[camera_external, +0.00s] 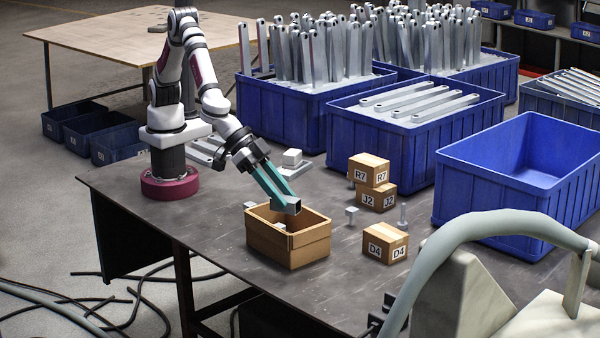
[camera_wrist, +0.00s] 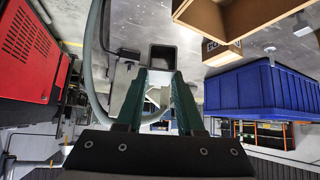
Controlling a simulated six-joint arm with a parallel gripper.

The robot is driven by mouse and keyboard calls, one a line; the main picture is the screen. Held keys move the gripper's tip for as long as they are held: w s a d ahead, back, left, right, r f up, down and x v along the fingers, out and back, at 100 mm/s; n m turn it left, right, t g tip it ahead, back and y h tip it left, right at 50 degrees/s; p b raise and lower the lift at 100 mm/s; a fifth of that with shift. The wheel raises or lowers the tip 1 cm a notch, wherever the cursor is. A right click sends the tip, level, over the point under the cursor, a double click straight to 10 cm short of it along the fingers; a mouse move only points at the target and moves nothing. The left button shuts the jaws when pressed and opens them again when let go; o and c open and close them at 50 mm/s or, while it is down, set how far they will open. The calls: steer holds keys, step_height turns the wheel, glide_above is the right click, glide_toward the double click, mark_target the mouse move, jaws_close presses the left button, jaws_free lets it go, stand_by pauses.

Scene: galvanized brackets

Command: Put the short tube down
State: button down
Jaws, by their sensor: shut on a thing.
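The short tube (camera_external: 293,207) is a grey square metal tube with an open dark end. My gripper (camera_external: 284,203), with teal fingers, is shut on it and points down to the right. In the outside view the tube overlaps the far rim of an open cardboard box (camera_external: 270,246); its height above the box is hard to tell. In the wrist view the tube (camera_wrist: 162,58) sits between the tips of my gripper (camera_wrist: 157,76), its dark opening showing. Small grey pieces lie in the box, partly hidden by its walls.
Small boxes R7 (camera_external: 369,169), J2 (camera_external: 377,196) and D4 (camera_external: 385,243) stand right of the open box. A small metal block (camera_external: 351,214) and a bolt (camera_external: 403,214) stand near them. Blue crates (camera_external: 520,190) line the back and right. Bare table (camera_external: 225,230) lies left of the box.

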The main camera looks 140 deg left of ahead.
steer(key=s+a+r+n+g+y, duration=0.1)
steer(key=s+a+n+g+y, duration=0.6)
steer(key=s+a+n, duration=1.2)
steer(key=s+a+f+m, duration=0.1)
steer(key=s+a+f, duration=0.1)
steer(key=a+f, duration=0.2)
steer(key=s+a+f+m+g, duration=0.1)
steer(key=s+a+f+m, duration=0.1)
steer(key=a, duration=0.5)
steer(key=s+a+f+m, duration=0.1)
steer(key=a+f, duration=0.4)
steer(key=a, duration=0.1)
steer(key=shift+s+a+f+m+g+h, duration=0.25)
steer(key=shift+s+f+m+g+h, duration=0.05)
steer(key=shift+s+h, duration=0.1)
steer(key=shift+a+f, duration=0.2)
steer(key=shift+f, duration=0.9)
steer(key=shift+a+f, duration=0.15)
steer(key=shift+f, duration=0.95)
steer(key=shift+f, duration=0.1)
steer(key=c, duration=0.5)
jaws_free()
steer(key=shift+c, duration=0.2)
